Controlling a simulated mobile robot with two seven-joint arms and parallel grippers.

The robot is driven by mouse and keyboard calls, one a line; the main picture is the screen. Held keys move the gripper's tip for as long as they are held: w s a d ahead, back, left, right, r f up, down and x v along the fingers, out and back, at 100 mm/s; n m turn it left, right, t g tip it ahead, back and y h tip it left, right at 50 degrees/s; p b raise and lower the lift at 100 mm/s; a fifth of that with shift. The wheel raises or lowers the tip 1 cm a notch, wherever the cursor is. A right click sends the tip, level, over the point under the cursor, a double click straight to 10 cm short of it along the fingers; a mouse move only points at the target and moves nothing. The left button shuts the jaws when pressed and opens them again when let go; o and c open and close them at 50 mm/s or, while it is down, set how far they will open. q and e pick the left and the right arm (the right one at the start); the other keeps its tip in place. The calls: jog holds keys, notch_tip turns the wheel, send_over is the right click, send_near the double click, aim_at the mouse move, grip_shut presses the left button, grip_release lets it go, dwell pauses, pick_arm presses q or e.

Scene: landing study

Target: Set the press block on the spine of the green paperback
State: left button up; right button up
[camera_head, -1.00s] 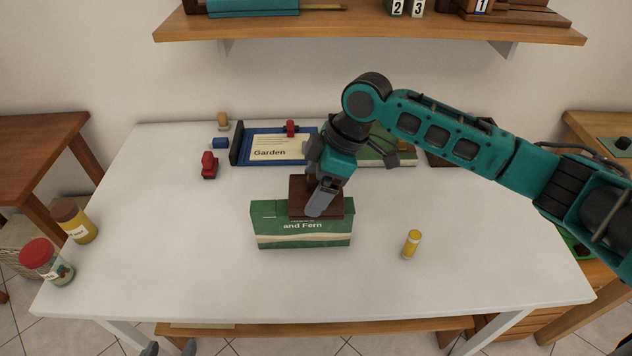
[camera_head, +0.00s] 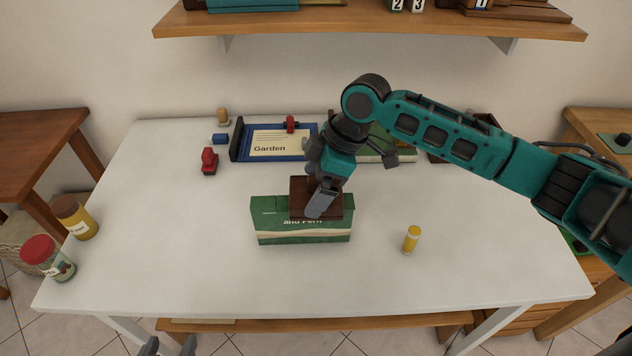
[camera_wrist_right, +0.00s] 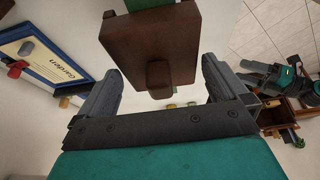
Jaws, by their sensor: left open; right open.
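The green paperback (camera_head: 275,229) stands on the white table with its spine upward and its cover facing me. The dark brown press block (camera_head: 299,203) is at its top edge, right of its middle, and covers part of the title. The contact between block and spine is hidden. My right gripper (camera_head: 318,208) is over the block. In the right wrist view its open fingers (camera_wrist_right: 160,85) are on either side of the block's knob (camera_wrist_right: 158,80), with gaps showing. My left gripper (camera_head: 169,346) is open and empty at the bottom edge, only its tips showing.
A blue-framed Garden board (camera_head: 279,144), red piece (camera_head: 209,162) and blue block (camera_head: 220,139) lie behind. Two jars (camera_head: 76,218) (camera_head: 47,258) are at left. Another green book (camera_head: 400,155) is behind my arm. The front table is clear.

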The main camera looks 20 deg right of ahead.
pick_arm(q)
jog(key=shift+s+r+p, duration=0.1)
jog(key=shift+r+p, duration=0.2)
jog(key=shift+p, duration=0.05)
pick_arm(e)
jog(key=v, duration=1.3)
jog(key=shift+a, duration=0.15)
